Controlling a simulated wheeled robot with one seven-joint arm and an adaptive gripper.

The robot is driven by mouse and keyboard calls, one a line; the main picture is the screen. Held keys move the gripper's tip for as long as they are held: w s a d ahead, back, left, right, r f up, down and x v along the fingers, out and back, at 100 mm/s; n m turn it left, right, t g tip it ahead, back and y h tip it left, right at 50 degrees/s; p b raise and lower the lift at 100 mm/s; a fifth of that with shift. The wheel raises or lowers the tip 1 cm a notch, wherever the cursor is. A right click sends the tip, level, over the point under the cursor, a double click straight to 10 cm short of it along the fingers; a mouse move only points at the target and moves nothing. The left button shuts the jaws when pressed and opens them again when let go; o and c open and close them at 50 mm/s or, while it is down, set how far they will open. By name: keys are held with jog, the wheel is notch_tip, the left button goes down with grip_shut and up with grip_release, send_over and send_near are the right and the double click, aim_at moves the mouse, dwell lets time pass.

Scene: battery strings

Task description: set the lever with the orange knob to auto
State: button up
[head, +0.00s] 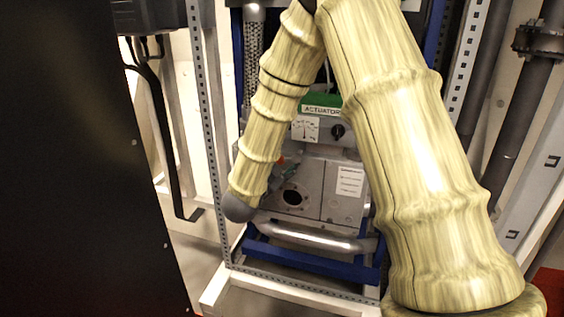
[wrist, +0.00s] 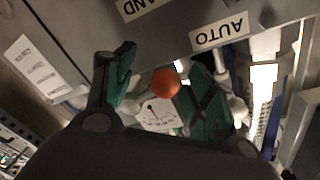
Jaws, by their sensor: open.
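The orange knob (wrist: 166,83) is in the middle of the wrist view, between the two green-padded fingers of my gripper (wrist: 160,88). The fingers are apart, one on each side of the knob, and I see no clear contact. An AUTO label (wrist: 219,34) is above and right of the knob, and a HAND label (wrist: 146,6) is above and left; both appear upside down. The lever's shaft is hidden. In the head view a small bit of the orange knob (head: 281,160) shows beside my arm, which hides the gripper there.
The grey actuator unit (head: 345,205) has a green ACTUATOR sign (head: 321,104), a dial gauge (head: 305,128) and a black rotary knob (head: 338,131). A curved metal pipe (head: 312,238) runs below it. A white perforated frame post (head: 207,110) stands left, beside a large black panel (head: 75,170).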

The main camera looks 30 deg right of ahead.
jog(key=shift+c, duration=0.5)
jog(key=c, duration=1)
jog(key=shift+w+r, duration=0.15)
jog(key=shift+r, duration=0.1)
jog(key=shift+o, duration=0.2)
jog(key=shift+w+r+m, duration=0.1)
jog(key=shift+r+m, duration=0.25)
jog(key=shift+m, duration=0.45)
jog(key=shift+r+m, duration=0.3)
jog(key=shift+m, duration=0.5)
